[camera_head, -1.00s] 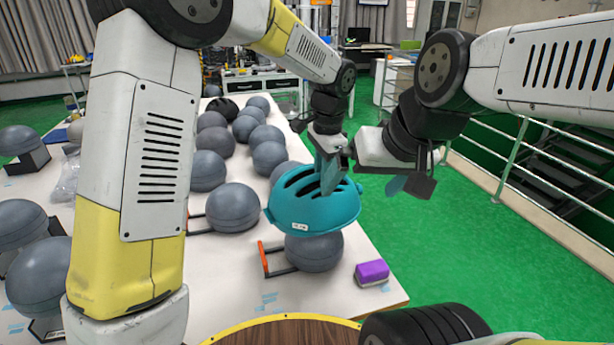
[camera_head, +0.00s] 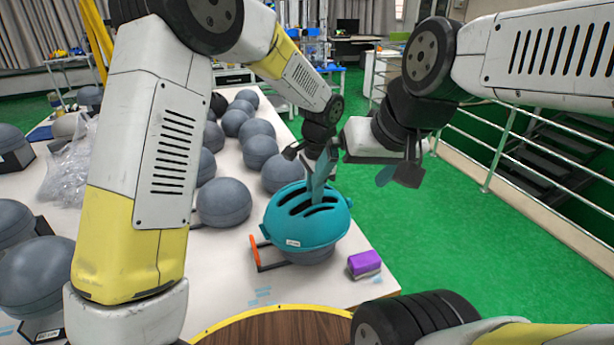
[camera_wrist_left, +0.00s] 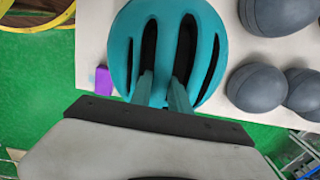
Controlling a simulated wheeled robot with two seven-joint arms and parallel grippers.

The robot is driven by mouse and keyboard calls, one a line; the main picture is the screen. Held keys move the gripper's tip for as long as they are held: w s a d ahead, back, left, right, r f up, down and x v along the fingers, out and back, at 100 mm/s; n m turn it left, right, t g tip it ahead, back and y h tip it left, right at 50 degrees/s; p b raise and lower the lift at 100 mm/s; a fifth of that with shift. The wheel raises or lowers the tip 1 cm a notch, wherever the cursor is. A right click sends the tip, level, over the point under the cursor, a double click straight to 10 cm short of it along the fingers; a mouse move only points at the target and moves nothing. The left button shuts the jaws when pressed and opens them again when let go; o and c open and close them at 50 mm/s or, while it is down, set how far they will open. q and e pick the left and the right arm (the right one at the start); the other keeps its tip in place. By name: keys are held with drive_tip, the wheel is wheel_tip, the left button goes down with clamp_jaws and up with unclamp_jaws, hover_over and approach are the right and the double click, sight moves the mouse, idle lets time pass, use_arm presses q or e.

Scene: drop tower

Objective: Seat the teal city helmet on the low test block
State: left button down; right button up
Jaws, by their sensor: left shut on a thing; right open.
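The teal helmet (camera_head: 306,218) with dark vent slots sits over a low grey test block (camera_head: 312,257) near the table's right front edge. Only the lower part of the block shows below the helmet's rim; I cannot tell whether the helmet is fully down on it. My left gripper (camera_head: 318,192) is shut on the helmet at its vents, and the wrist view shows both fingers at the slots of the helmet (camera_wrist_left: 168,45). My right gripper (camera_head: 398,175) is open and empty, to the right of the helmet and above the floor.
An orange-ended dark bracket (camera_head: 255,253) lies around the block's left side. A purple block (camera_head: 364,263) stands to its right on the white table (camera_head: 225,280). Several grey domes (camera_head: 223,203) stand left and behind. A round wooden top (camera_head: 285,330) is in front.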

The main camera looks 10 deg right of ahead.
use_arm(q)
drive_tip(key=shift+f, duration=2.8)
drive_tip(key=shift+a+f, duration=0.1)
drive_tip(key=shift+f, duration=0.05)
drive_tip(key=c, duration=1.2)
unclamp_jaws()
drive_tip(key=shift+a+f, duration=0.1)
drive_tip(key=c, duration=0.3)
drive_tip(key=shift+s, duration=0.1)
drive_tip(key=shift+r, duration=0.2)
drive_tip(key=shift+r, duration=1.1)
